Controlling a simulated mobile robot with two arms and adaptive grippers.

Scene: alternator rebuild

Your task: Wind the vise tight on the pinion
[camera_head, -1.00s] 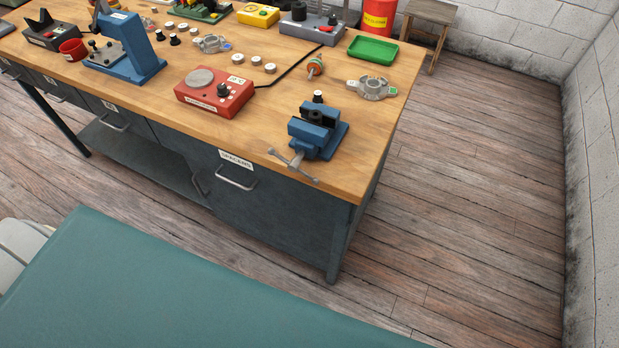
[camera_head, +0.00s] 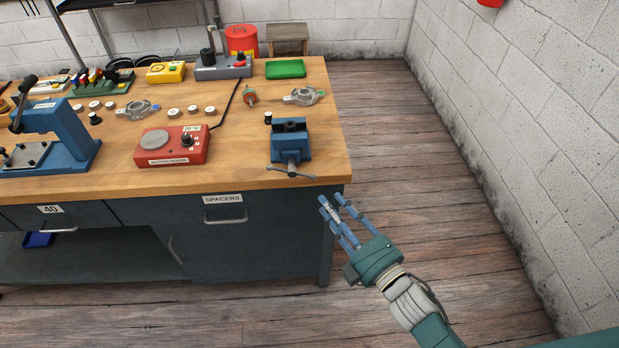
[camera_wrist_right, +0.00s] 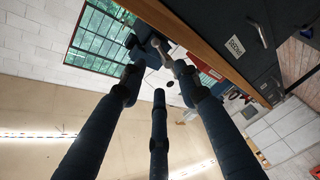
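The blue vise (camera_head: 290,146) stands at the right front corner of the workbench, with its grey T-shaped handle (camera_head: 290,172) reaching over the front edge. A dark piece sits at its jaws; I cannot tell whether this is the pinion or how tightly it is held. My right gripper (camera_head: 338,206) is in front of the bench, right of and below the handle, apart from it. Its three fingers are spread and empty. In the right wrist view, the fingers (camera_wrist_right: 155,85) point towards the vise (camera_wrist_right: 143,52) and handle, still at a distance. My left gripper is out of view.
The wooden workbench (camera_head: 225,170) carries a red heater (camera_head: 172,147) left of the vise. A small black piece with a white top (camera_head: 268,117) stands beside the vise. Behind are a grey casting (camera_head: 304,96) and a green tray (camera_head: 286,68). Floor right of the bench is clear.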

